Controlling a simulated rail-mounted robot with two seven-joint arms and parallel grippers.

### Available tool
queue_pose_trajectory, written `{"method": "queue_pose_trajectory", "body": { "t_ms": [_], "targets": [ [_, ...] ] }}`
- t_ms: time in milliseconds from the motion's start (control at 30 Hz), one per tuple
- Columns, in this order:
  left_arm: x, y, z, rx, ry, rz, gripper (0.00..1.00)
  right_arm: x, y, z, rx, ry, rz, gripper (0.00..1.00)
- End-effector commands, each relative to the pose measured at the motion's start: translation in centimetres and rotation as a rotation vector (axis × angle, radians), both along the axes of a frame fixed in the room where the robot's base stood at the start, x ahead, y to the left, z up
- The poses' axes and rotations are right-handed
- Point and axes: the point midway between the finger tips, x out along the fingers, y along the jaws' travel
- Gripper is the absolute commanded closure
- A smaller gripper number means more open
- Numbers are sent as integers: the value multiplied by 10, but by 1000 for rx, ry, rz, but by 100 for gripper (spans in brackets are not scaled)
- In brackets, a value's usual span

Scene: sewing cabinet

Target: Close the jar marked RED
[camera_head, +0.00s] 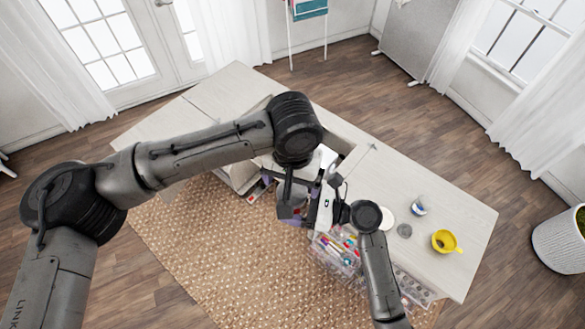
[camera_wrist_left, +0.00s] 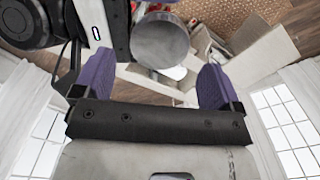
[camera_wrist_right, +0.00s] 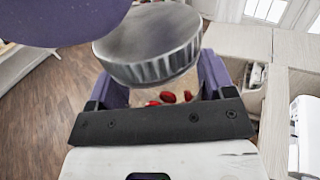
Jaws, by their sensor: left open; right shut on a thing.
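My right gripper (camera_wrist_right: 163,82) is shut on a clear jar (camera_wrist_right: 150,97) with red pieces inside. A grey metal lid (camera_wrist_right: 148,45) with a ridged rim is at the jar's mouth in the right wrist view. Whether it is fully seated I cannot tell. The lid's round top also shows in the left wrist view (camera_wrist_left: 160,42). My left gripper (camera_wrist_left: 156,72) is open, its purple fingers apart on either side of the lid and not visibly touching it. No marking on the jar is readable.
On the cabinet's right top are a yellow mug (camera_head: 443,241), a small blue-and-white container (camera_head: 418,206) and a grey disc (camera_head: 404,231). A clear box of coloured items (camera_head: 334,257) and a tray of round pieces (camera_head: 413,289) are along the front. The cabinet's left top (camera_head: 232,92) is clear.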

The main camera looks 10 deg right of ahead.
Motion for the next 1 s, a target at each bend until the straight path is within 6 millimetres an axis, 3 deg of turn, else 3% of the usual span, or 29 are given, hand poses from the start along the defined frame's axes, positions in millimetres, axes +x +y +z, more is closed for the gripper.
{"method": "queue_pose_trajectory", "body": {
  "t_ms": [300,733,1000],
  "targets": [
    [0,1,-32,0,1,0,10,0,0,1,1,-1,0,91],
    [0,0,-37,0,-1,0,10,0,0,0,1,0,0,91],
    [0,1,-37,0,-1,-1,34,0,0,0,1,-1,0,91]
  ]
}}
